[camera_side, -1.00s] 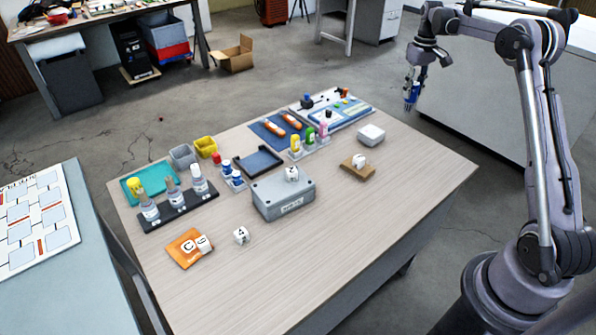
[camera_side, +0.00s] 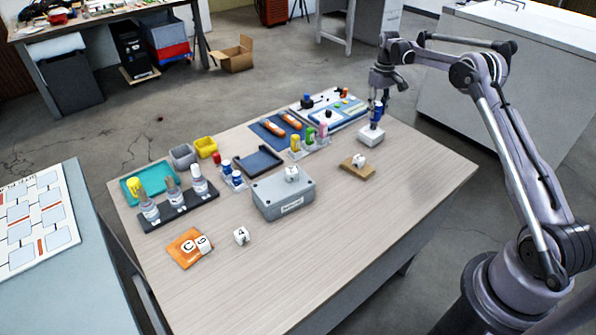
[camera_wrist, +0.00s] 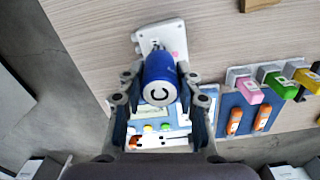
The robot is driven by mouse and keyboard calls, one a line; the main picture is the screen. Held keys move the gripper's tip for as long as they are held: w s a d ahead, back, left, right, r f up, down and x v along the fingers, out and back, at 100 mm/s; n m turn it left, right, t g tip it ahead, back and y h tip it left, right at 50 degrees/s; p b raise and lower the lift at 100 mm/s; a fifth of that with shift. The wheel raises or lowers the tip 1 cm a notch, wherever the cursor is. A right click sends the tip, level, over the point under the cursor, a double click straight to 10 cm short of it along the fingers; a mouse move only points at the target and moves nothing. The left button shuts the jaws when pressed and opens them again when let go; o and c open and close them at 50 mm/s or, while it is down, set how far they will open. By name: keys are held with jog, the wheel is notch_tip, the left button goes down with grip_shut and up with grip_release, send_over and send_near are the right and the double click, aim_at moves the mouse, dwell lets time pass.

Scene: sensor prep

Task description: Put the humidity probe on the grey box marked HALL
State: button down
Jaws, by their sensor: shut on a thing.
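My gripper (camera_side: 376,108) is shut on a blue cylinder and holds it above the small white box (camera_side: 371,136) at the table's far right. The wrist view shows the blue cylinder (camera_wrist: 160,78) between both fingers, its end facing me with a white disc lettered C. The white box (camera_wrist: 150,34) lies behind it in that view; whether they touch I cannot tell. A grey box (camera_side: 284,205) with a front label too small to read stands mid-table, with a white cube (camera_side: 292,174) on top. I cannot tell by any marking which thing is the humidity probe.
A wooden block (camera_side: 352,172) with a white cube is near the white box. The table's front right is clear.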

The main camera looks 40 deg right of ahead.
jog(key=shift+f, duration=0.25)
jog(key=c, duration=0.9)
grip_release()
notch_tip(320, 180, up, 12)
jog(key=s+a+r+t, duration=0.2)
jog(key=a+r, duration=0.7)
jog(key=a, duration=0.1)
jog(key=s+a+n+t, duration=0.2)
jog(key=s+a+t, duration=0.1)
jog(key=s+a, duration=1.4)
jog(key=s+a+f, duration=0.1)
jog(key=s+f, duration=0.1)
jog(key=s, duration=0.1)
jog(key=s+a+f+t, duration=0.1)
jog(key=s+a+f, duration=0.1)
jog(key=s+a+f+t, duration=0.1)
jog(key=s+a+f, duration=0.1)
jog(key=s, duration=0.1)
jog(key=shift+s+f, duration=0.2)
jog(key=shift+s, duration=0.15)
